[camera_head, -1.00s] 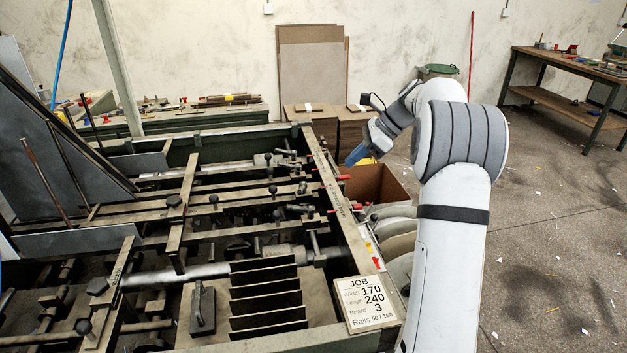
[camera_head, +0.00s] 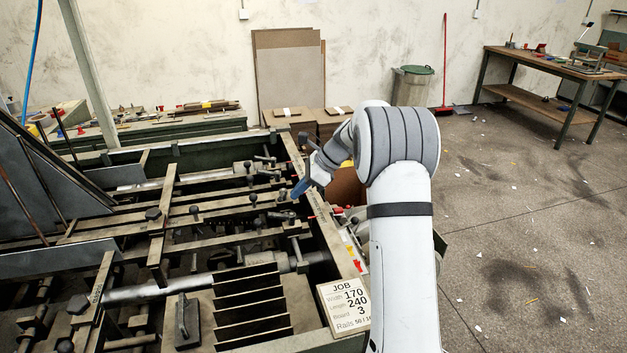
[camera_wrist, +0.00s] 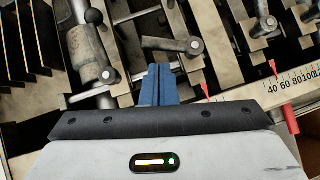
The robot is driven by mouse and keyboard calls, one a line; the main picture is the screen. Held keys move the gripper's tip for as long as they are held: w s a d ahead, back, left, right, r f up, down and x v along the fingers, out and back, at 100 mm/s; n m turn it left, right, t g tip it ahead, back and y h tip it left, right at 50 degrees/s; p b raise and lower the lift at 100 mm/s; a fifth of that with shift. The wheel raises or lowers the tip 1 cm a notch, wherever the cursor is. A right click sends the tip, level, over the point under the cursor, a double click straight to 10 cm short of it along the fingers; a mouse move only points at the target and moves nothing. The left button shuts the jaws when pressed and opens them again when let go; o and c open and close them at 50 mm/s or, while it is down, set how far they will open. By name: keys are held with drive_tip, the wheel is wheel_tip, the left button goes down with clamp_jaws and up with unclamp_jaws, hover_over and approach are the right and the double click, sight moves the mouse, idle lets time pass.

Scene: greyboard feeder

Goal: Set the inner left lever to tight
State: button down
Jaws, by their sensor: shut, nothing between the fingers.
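My gripper (camera_head: 302,187) has blue fingers and hangs over the right edge of the feeder machine. In the wrist view its fingertips (camera_wrist: 158,84) are together and empty. A grey clamp lever (camera_wrist: 170,44) with a round pivot lies just ahead of the fingertips, its arm pointing left; I see no clear contact. A second clamp lever (camera_wrist: 265,25) stands farther right, and a black-knobbed lever (camera_wrist: 96,22) is at the left. In the head view several small levers (camera_head: 267,160) sit at the right ends of the rails. I cannot tell which one is the inner left.
A scale (camera_wrist: 295,85) with red pointers runs along the machine's right rail. A job card (camera_head: 345,302) stands at the near corner. The floor at the right is open.

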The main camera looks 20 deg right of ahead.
drive_tip(key=shift+w+a+f, duration=0.15)
drive_tip(key=shift+a, duration=0.55)
drive_tip(key=shift+a, duration=0.1)
